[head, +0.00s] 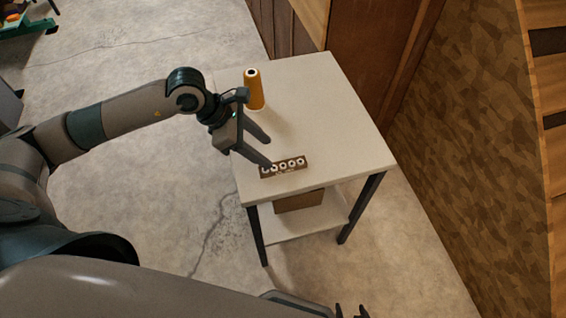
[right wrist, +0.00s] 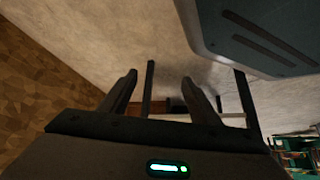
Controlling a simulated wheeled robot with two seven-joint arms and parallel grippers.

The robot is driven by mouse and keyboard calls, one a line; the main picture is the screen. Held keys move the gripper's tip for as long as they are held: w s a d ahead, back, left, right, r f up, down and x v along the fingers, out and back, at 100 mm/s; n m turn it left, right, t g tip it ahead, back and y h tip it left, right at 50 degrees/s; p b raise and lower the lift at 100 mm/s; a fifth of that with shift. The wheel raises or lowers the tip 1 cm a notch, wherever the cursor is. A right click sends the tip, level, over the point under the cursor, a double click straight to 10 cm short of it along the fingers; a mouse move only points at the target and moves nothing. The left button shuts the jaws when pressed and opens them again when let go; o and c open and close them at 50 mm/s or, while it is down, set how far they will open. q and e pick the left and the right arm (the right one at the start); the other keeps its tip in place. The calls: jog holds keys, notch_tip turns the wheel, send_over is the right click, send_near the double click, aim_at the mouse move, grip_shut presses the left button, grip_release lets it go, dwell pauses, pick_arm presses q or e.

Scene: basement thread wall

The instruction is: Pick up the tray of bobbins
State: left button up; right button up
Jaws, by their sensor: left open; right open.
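The tray of bobbins (head: 284,167) is a small brown strip holding a row of several white bobbins. It sits near the front left edge of the white-topped table (head: 330,110) in the head view. My left gripper (head: 268,153) is open above the table, and its nearer fingertip overlaps the left end of the tray in the picture. I cannot tell whether it touches the tray. My right gripper (right wrist: 160,80) is open and empty in the right wrist view, away from the tray. Its tips also show at the bottom of the head view (head: 350,312).
An orange thread cone (head: 254,90) stands on the table behind my left gripper. A cardboard box (head: 298,201) sits on the lower shelf. A camouflage-patterned surface (head: 475,130) rises to the right. The table's right half is clear.

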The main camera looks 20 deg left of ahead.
aim_at(281, 165)
pick_arm(q)
jog(key=shift+w+d+f, duration=0.1)
jog(key=shift+d+f, duration=0.25)
jog(key=shift+f, duration=0.25)
pick_arm(e)
jog(key=shift+s+d+f, duration=0.3)
jog(key=shift+s, duration=0.25)
pick_arm(q)
jog(key=shift+d+f+p, duration=0.3)
jog(key=shift+p, duration=0.05)
jog(key=x, duration=0.1)
jog(key=p+x, duration=0.1)
jog(key=x, duration=0.1)
jog(key=shift+s+d, duration=0.15)
jog(key=shift+s, duration=0.1)
jog(key=shift+w+d+f+p, duration=0.2)
jog(key=shift+d+f+p, duration=0.1)
jog(key=shift+f, duration=0.3)
pick_arm(e)
jog(key=s+d+f+g, duration=0.2)
jog(key=s+d, duration=0.1)
jog(key=s, duration=0.4)
jog(key=shift+s+f+g+h, duration=0.2)
jog(key=shift+s+g+h, duration=0.1)
jog(key=shift+g+h, duration=0.1)
jog(key=shift+w, duration=0.15)
pick_arm(q)
jog(key=c, duration=1.2)
pick_arm(e)
jog(key=shift+w+r, duration=0.1)
